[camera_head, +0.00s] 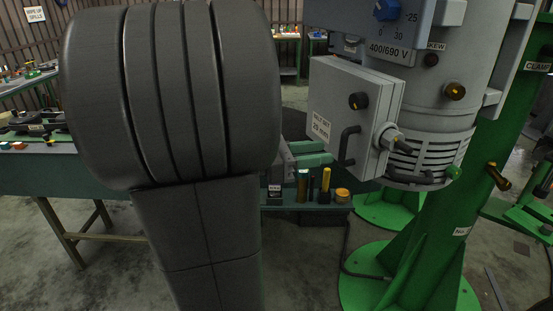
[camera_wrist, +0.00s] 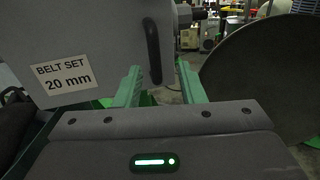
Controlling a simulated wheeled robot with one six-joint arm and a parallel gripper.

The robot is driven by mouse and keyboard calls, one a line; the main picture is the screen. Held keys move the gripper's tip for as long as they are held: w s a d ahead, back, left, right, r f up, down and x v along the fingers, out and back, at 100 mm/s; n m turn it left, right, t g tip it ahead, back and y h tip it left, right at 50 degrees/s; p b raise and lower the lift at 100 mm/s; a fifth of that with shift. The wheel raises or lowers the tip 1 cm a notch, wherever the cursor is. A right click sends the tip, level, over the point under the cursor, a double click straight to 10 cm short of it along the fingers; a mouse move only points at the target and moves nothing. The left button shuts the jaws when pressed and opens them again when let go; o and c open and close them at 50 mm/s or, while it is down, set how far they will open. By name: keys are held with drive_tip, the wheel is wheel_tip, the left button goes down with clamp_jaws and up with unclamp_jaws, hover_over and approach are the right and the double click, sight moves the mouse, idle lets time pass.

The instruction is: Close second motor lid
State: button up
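The grey motor (camera_head: 440,95) stands at the upper right in the head view. A grey box-like lid (camera_head: 335,95) is on its left side, with a black knob, a label and a black handle (camera_head: 348,145) near its lower edge. How far the lid stands open cannot be told. My gripper (camera_head: 325,154) has two green fingers just left of the handle. In the wrist view the lid (camera_wrist: 100,30) with its "BELT SET 20 mm" label fills the upper left. The handle (camera_wrist: 153,52) appears between the tips of my gripper (camera_wrist: 159,72), whose fingers are apart; contact is not visible.
A green column (camera_head: 430,240) stands right of the motor. A green bench edge (camera_head: 310,207) with small bottles and a yellow item (camera_head: 326,180) lies below the gripper. A dark round disc (camera_wrist: 260,75) is close on the right in the wrist view. A workbench (camera_head: 70,175) is at left.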

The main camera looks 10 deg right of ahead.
sight(343, 149)
drive_tip(key=a+b, duration=0.1)
drive_tip(key=a, duration=0.7)
idle(0.4)
drive_tip(key=shift+d+p, duration=0.95)
drive_tip(key=shift+d, duration=5.45)
